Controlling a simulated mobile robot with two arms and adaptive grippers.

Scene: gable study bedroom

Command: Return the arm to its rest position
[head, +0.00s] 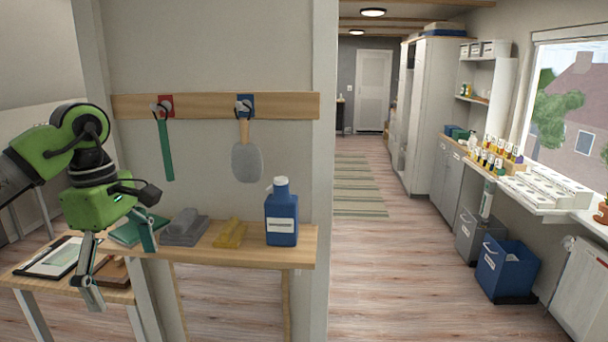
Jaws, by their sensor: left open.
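My left arm comes in from the left, its green wrist bent downward. My left gripper (120,270) hangs at the left end of the wooden wall shelf (240,252), fingers apart and pointing down. I see nothing held between the fingers. One finger overlaps the shelf's left end in the picture; I cannot tell whether it touches. My right gripper is not in view.
A green book-like item (135,230), grey block (185,228), yellow block (230,233) and blue bottle (281,213) stand on the shelf. Two tools hang from the rail (205,106). A desk with a clipboard (52,257) is below left.

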